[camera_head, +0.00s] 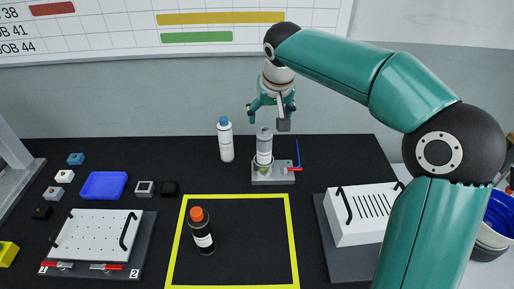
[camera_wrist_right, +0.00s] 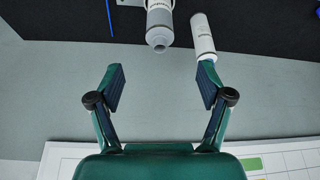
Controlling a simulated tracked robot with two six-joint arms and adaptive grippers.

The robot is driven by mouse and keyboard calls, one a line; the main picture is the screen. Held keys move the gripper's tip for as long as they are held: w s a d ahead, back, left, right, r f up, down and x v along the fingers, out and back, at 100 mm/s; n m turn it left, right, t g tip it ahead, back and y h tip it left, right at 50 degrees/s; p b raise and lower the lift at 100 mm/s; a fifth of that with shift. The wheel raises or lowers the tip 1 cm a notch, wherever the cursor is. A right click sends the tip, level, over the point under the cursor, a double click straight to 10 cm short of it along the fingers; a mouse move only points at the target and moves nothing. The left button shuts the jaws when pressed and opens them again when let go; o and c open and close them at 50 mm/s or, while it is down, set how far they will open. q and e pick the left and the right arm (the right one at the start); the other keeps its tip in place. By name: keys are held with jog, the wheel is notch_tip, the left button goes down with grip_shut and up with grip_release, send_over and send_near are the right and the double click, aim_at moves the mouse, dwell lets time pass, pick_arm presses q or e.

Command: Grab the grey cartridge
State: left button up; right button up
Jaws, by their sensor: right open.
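The grey cartridge (camera_head: 264,146) stands upright in a small grey holder (camera_head: 272,176) at the back of the black table. My right gripper (camera_head: 268,110) is open and empty above and around the level of the cartridge's top in the head view. In the right wrist view the grey cartridge (camera_wrist_right: 159,28) lies ahead of the open fingers (camera_wrist_right: 161,88), between their lines and apart from them. Its lower part and holder are mostly cut off at the top edge there. My left gripper is not in view.
A white bottle with a blue cap (camera_head: 225,140) stands close left of the cartridge; it also shows in the wrist view (camera_wrist_right: 203,38). An orange-capped dark bottle (camera_head: 201,232) stands inside the yellow square (camera_head: 293,240).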

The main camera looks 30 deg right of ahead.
aim_at(265, 137)
jog(key=x, duration=1.1)
jog(key=shift+w+a, duration=0.1)
jog(key=shift+w, duration=0.05)
jog(key=shift+x, duration=2.65)
jog(key=c, duration=1.3)
jog(key=shift+o, duration=0.2)
jog(key=shift+r, duration=0.15)
